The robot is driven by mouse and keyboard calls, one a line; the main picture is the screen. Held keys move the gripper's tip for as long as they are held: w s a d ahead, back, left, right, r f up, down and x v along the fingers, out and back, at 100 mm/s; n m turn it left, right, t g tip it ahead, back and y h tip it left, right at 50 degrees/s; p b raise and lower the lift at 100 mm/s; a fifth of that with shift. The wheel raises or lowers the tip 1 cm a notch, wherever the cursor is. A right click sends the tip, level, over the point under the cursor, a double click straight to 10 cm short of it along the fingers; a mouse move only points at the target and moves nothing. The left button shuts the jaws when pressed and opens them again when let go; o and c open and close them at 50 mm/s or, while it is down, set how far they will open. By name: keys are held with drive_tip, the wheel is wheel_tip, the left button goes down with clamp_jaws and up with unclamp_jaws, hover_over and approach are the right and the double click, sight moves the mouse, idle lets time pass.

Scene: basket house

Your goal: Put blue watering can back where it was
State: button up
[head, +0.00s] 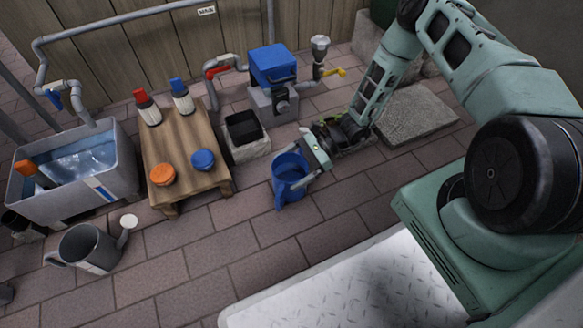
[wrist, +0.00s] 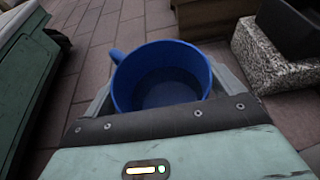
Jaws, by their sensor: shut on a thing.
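The blue watering can (head: 291,183) is upright in the middle of the head view, at or just above the brick paving. I cannot tell whether it touches the ground. My gripper (head: 304,162) is shut on it, with a finger on each side. In the wrist view the can's round open top (wrist: 162,78) faces the camera, between the fingers of my gripper (wrist: 165,92). A blue part, handle or spout, sticks out at its upper left. The lower body is hidden by my gripper in the wrist view.
A wooden table (head: 178,140) with bottles and orange and blue lids stands left of the can. A grey watering can (head: 88,248) and water basin (head: 70,195) are at left.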

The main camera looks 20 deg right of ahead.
drive_tip(key=o, duration=1.7)
drive_tip(key=r+p+v, duration=0.1)
drive_tip(key=p+v, duration=0.5)
drive_tip(key=v, duration=0.6)
drive_tip(key=s+a+r+n+g+h, duration=0.2)
drive_tip(key=a+r+n+g+h, duration=0.15)
drive_tip(key=a+r+n, duration=0.55)
drive_tip(key=s+a+r+n+g+h, duration=0.15)
drive_tip(key=a+r+n+h, duration=0.25)
drive_tip(key=r, duration=0.8)
drive_tip(key=s+a+r+n+t+h, duration=0.1)
drive_tip(key=s+r+n, duration=0.3)
drive_tip(key=s, duration=0.1)
drive_tip(key=s+a+r+n+t+h, duration=0.2)
drive_tip(key=s+r+n, duration=0.2)
drive_tip(key=s+r, duration=0.1)
drive_tip(key=s+a+r+n+t+h, duration=0.1)
drive_tip(key=s+r+n+t+h, duration=0.1)
drive_tip(key=s+r+n, duration=0.2)
drive_tip(key=shift+s+a+r+n+h, duration=0.2)
drive_tip(key=shift+s+r, duration=0.1)
drive_tip(key=shift+s, duration=0.45)
drive_tip(key=shift+s+a+r+n+h, duration=0.1)
drive_tip(key=shift+s+a+r, duration=0.15)
drive_tip(key=shift+s, duration=0.45)
